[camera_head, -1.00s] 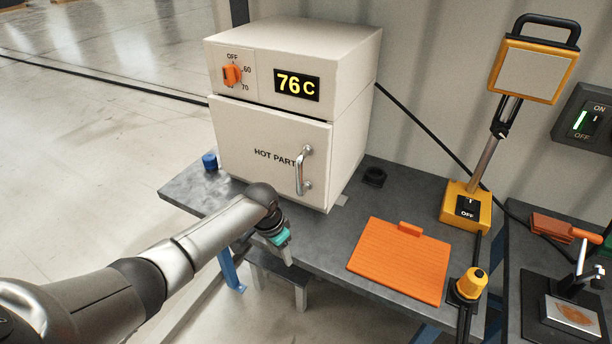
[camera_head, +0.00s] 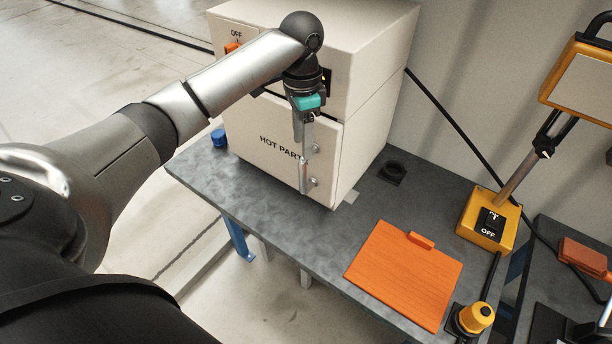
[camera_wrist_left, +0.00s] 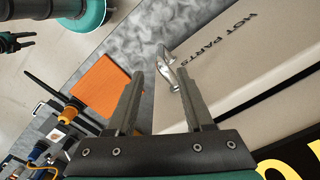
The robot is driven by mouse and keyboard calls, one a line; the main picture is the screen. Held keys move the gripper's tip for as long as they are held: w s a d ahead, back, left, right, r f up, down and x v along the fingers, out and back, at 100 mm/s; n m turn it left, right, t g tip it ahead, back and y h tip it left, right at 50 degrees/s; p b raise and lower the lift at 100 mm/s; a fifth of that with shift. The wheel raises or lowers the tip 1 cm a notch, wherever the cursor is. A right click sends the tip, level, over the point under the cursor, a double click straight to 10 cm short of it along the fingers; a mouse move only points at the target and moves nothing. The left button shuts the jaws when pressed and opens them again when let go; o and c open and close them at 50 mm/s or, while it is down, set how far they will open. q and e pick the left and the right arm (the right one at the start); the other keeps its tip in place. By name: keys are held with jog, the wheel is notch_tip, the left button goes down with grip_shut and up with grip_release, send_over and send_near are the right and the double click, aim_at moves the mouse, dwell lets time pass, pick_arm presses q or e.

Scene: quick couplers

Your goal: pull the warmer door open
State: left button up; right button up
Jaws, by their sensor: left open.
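The warmer is a cream box whose front door (camera_head: 262,143) reads HOT PARTS; the door is shut. Its silver bar handle (camera_head: 313,165) is at the door's right side, partly hidden by my left gripper (camera_head: 304,188). That gripper points down in front of the handle. In the left wrist view its two fingers (camera_wrist_left: 150,66) are apart, and the handle (camera_wrist_left: 169,70) shows between them, close to the right finger. I cannot tell whether they touch. A small dark gripper, seemingly my right one (camera_wrist_left: 22,42), shows at the left wrist view's upper left; its jaw state is unclear.
A blue cap (camera_head: 218,138) stands left of the warmer. The tabletop before the door is clear.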

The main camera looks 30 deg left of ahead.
pick_arm(q)
send_over(303, 181)
jog(key=f, duration=0.4)
jog(key=shift+w+a, duration=0.2)
jog(key=shift+a, duration=0.05)
notch_tip(303, 181, down, 8)
jog(key=shift+w+r+b, duration=0.1)
jog(key=shift+w+b, duration=0.05)
jog(key=shift+b, duration=0.45)
jog(key=shift+f, duration=0.7)
pick_arm(e)
jog(key=shift+w+a+f, duration=0.2)
jog(key=shift+w+f, duration=0.05)
jog(key=shift+f, duration=0.4)
pick_arm(q)
jog(key=shift+c, duration=0.3)
grip_shut()
pick_arm(e)
jog(key=shift+s, duration=0.25)
